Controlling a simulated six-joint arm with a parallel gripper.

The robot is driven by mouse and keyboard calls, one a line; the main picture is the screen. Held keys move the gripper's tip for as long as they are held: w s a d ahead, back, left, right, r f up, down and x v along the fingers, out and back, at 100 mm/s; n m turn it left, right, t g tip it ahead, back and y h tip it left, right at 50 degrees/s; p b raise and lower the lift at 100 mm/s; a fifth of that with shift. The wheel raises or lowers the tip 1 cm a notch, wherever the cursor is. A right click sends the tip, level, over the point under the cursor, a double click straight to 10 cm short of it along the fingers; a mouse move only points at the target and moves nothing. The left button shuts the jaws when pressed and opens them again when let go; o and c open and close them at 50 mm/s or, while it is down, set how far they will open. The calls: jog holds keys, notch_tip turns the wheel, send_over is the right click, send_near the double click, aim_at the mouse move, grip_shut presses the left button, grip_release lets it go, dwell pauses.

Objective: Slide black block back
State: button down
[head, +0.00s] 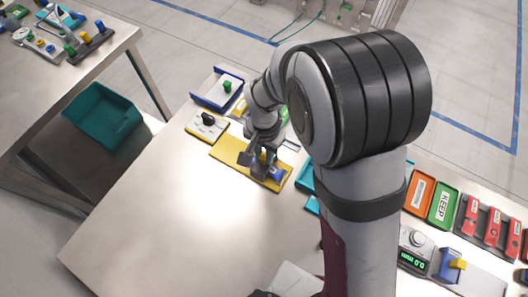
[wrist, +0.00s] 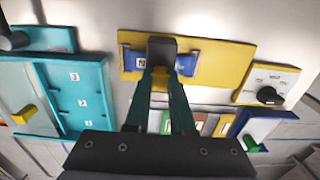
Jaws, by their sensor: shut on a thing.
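The black block (wrist: 161,48) shows in the wrist view as a dark grey-black piece on a yellow board (wrist: 220,60). My gripper (wrist: 160,82) is shut on the block's near end, with a yellow patch showing between the fingertips. In the head view my gripper (head: 264,166) is low over the yellow board (head: 228,153). The fingers and arm hide part of the block and rail.
A board with a black knob (head: 208,120) and a blue-edged tray with a green block (head: 227,87) stand beyond the yellow board. Teal trays (wrist: 82,85) lie beside it. A "KEEP" tray (head: 443,206) is at right. The table's left part is clear.

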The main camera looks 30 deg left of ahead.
jog(key=shift+a, duration=0.1)
dwell(0.4)
jog(key=a, duration=1.3)
jog(key=c, duration=0.8)
grip_release()
jog(key=shift+o, duration=0.2)
jog(key=shift+d, duration=0.1)
jog(key=shift+r, duration=0.1)
notch_tip(320, 180, up, 16)
